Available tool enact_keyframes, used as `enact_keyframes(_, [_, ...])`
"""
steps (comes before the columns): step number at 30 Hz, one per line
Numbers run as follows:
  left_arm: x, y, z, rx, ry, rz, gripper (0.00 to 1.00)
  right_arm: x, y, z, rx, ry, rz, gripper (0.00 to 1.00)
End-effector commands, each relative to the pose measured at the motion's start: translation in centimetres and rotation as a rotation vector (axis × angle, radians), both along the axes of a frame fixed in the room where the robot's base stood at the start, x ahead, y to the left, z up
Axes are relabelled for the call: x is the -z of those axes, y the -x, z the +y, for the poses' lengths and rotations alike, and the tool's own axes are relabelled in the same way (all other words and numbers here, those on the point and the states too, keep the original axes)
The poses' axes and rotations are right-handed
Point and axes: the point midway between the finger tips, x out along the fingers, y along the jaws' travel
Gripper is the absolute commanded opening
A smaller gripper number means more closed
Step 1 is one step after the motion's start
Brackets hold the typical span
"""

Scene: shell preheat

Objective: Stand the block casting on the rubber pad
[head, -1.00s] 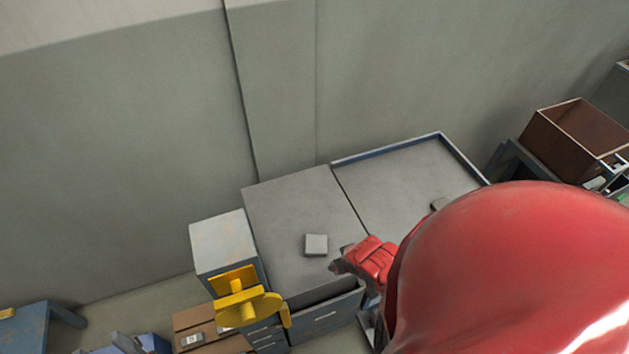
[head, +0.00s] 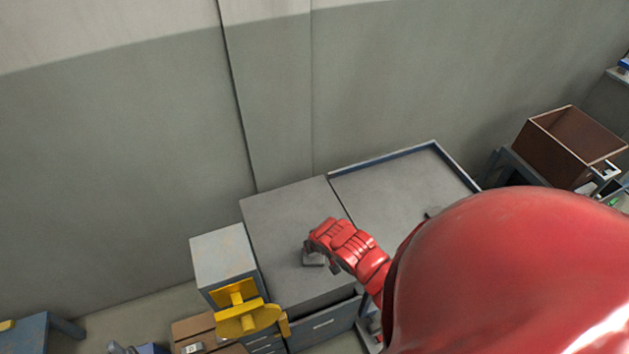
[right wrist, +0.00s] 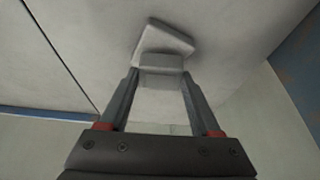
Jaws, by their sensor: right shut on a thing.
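My right gripper (right wrist: 160,78) is shut on a small grey block, the block casting (right wrist: 160,64), which sits between its two fingers. Beyond the block in the right wrist view is a pale, flat, squarish piece, apparently the rubber pad (right wrist: 166,36), lying on the grey tabletop. In the head view my red right arm reaches in from the right, and the gripper is over the pad (head: 312,260), hiding part of it. The held block cannot be made out clearly there. I cannot tell whether block and pad touch. My left gripper is not in view.
The grey worktop (head: 280,215) is clear around the pad. A blue-rimmed tray surface (head: 385,185) adjoins it on the right. A grey cabinet with a yellow fixture (head: 245,316) stands at left. A brown box (head: 565,150) is at far right. A wall runs behind.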

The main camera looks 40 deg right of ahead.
Motion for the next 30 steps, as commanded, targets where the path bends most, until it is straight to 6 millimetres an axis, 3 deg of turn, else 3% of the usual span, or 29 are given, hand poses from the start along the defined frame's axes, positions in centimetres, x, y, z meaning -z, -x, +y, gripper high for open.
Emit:
enact_keyframes(15, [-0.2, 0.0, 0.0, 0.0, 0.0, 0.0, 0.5, 1.5, 0.1, 0.0, 0.0, 0.0, 0.001, 0.01])
enact_keyframes(16, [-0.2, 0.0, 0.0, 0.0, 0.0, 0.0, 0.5, 1.5, 0.1, 0.0, 0.0, 0.0, 0.001, 0.66])
enact_keyframes(18, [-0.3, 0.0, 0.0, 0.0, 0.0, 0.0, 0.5, 1.4, 0.1, 0.0, 0.0, 0.001, 0.001, 0.79])
enact_keyframes(21, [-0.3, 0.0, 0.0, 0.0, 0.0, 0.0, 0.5, 1.4, 0.1, 0.0, 0.0, 0.001, 0.001, 0.94])
enact_keyframes(30, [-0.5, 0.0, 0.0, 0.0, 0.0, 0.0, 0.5, 1.1, 0.1, -0.1, 0.0, 0.001, 0.001, 0.94])
